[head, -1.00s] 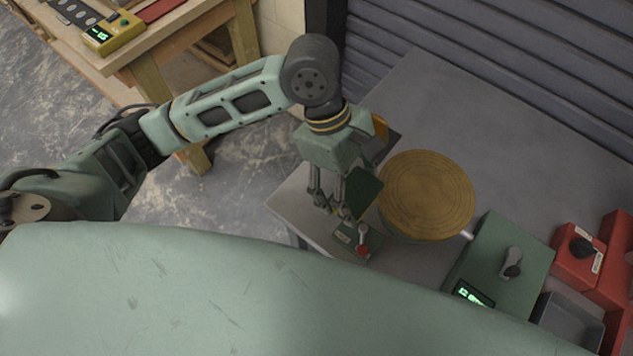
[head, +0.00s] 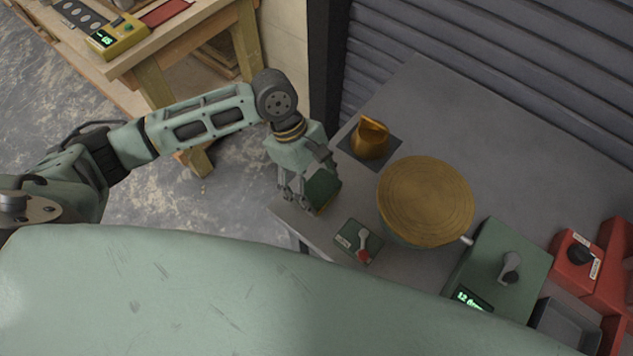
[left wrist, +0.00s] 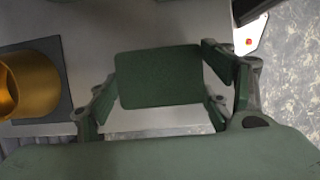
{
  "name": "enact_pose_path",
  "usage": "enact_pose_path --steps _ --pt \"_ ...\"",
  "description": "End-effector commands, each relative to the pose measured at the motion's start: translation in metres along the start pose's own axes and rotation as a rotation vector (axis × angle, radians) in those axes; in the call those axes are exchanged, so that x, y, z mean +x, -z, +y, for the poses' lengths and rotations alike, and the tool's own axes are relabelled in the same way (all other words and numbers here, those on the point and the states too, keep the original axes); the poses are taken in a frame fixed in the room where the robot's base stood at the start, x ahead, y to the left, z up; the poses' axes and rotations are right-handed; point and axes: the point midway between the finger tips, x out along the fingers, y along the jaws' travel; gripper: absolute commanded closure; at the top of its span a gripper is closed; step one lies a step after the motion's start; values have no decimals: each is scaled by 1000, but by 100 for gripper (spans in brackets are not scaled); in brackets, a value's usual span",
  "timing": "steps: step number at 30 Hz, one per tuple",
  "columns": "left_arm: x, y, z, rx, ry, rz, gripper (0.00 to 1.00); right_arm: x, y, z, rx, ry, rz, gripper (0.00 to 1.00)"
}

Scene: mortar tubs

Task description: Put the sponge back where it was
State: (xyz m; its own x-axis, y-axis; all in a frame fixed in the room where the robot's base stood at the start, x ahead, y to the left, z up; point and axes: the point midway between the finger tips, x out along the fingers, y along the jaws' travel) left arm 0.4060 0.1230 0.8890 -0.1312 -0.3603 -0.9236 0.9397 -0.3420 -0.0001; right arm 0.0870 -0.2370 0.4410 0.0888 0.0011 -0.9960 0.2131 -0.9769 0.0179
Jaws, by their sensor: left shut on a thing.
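The sponge (head: 322,187) has a dark green top, and a thin yellow edge shows below it in the head view. It also shows in the left wrist view (left wrist: 158,77), flat face toward the camera, with a finger at each side. My left gripper (head: 311,190) is shut on the sponge near the left edge of the grey table (head: 438,95). I cannot tell whether the sponge touches the table or is a little above it. My right gripper is not in view.
A gold jug (head: 371,138) stands on a dark mat (head: 391,153) behind the sponge. A round wooden-topped tub (head: 425,200) is to the right. A small green lever box (head: 357,242) is in front.

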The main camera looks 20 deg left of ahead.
Motion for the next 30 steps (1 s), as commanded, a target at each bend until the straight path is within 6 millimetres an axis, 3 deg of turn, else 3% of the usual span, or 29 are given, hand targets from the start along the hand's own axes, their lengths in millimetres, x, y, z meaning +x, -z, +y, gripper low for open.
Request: enact_pose_path --steps 7,8,14,26,30 --pt "1 0 0 -1 0 -1 51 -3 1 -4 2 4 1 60" --pt "2 0 0 0 -1 -1 25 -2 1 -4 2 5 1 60" --pt "2 0 0 0 0 0 8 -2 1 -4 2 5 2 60" --pt "0 0 0 2 -1 1 8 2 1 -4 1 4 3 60" --pt "-19 0 1 1 -4 2 8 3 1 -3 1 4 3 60"
